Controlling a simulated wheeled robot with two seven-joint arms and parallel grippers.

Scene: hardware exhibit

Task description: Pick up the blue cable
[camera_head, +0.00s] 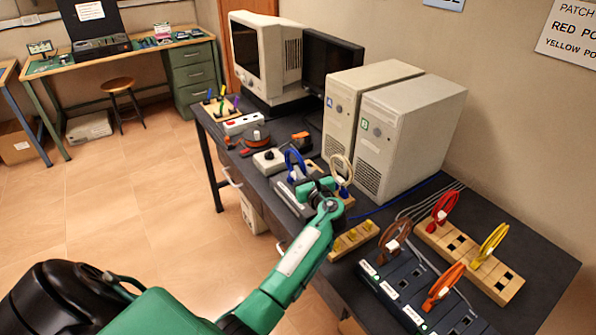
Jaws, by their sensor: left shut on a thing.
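The blue cable (288,161) is a coiled loop with a pale tag, standing upright over the dark bench just left of my left gripper. My left gripper (308,187) is above the middle of the bench, its jaws shut on the blue cable at the loop's lower end. The wrist and fingers hide the grip itself and whatever is beneath it. A beige cable loop (342,161) stands close on the right of the gripper. My right gripper does not show.
Red (445,207), yellow (491,243), orange (444,283) and brown (396,237) cable loops stand in blocks at right. Two computer towers (413,128) and a monitor (265,55) line the wall side. A wooden block with yellow pieces (354,240) lies right of my forearm.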

